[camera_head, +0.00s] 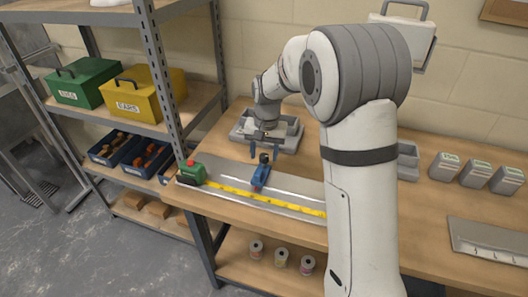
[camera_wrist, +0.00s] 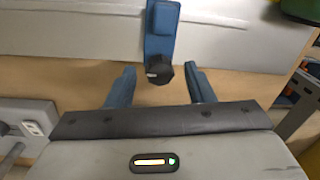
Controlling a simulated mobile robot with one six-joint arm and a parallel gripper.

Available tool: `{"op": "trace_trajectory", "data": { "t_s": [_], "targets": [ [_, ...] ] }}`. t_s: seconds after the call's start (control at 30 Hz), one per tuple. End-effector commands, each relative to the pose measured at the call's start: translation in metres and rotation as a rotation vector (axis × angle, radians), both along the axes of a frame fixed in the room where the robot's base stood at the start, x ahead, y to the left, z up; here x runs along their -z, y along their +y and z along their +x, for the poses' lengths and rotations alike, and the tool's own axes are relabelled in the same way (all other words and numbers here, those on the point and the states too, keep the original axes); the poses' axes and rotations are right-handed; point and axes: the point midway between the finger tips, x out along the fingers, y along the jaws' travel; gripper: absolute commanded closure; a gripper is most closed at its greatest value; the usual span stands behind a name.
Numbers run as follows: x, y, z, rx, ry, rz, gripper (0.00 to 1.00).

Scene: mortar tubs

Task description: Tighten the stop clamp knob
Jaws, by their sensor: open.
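The blue stop clamp (camera_head: 260,177) sits on a silver rail (camera_head: 300,189) along the front of the workbench. Its black knob (camera_head: 264,157) shows at the clamp's far end. In the wrist view the clamp (camera_wrist: 162,35) comes in from the top and the knob (camera_wrist: 158,73) has a white mark on its face. My gripper (camera_head: 266,154) points down just behind the clamp, and its blue fingers are open. In the wrist view the knob appears between the two fingertips (camera_wrist: 159,71), with a gap on each side. I cannot tell the height difference.
A grey tray (camera_head: 289,137) stands behind my gripper. Shelving with green (camera_head: 80,82) and yellow (camera_head: 145,95) boxes stands left. Several small boxes (camera_head: 475,173) stand right.

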Motion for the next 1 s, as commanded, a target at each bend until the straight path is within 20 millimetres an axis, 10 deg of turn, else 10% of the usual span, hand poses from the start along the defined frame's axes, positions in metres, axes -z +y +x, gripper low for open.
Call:
{"op": "trace_trajectory", "data": {
  "t_s": [0.5,1.0],
  "targets": [
    [-0.071,-0.003,0.000,0.000,-0.003,0.000,0.52],
    [-0.077,-0.003,-0.001,-0.001,-0.001,0.000,0.52]
  ]
}}
